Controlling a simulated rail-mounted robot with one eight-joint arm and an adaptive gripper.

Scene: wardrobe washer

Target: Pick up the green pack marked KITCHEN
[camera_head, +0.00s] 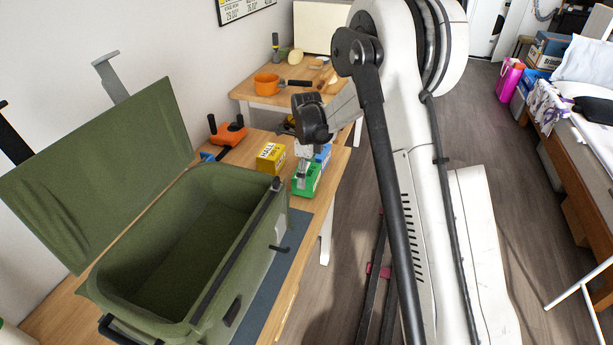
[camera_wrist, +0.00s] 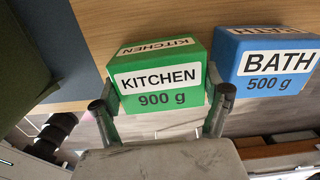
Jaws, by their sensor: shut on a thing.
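The green pack marked KITCHEN, 900 g (camera_wrist: 155,78), stands on the wooden table in the wrist view. It also shows in the head view (camera_head: 307,181) at the table's right edge, beside the open green case. My gripper (camera_wrist: 160,95) has one finger on each side of the green pack and is shut on it. In the head view my gripper (camera_head: 304,168) comes down on the pack from above.
A blue pack marked BATH, 500 g (camera_wrist: 267,65), stands close to the right of the green pack. A yellow pack (camera_head: 270,158) is to its left in the head view. The open green case (camera_head: 232,262) stands in front, with an orange tool (camera_head: 229,134) behind.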

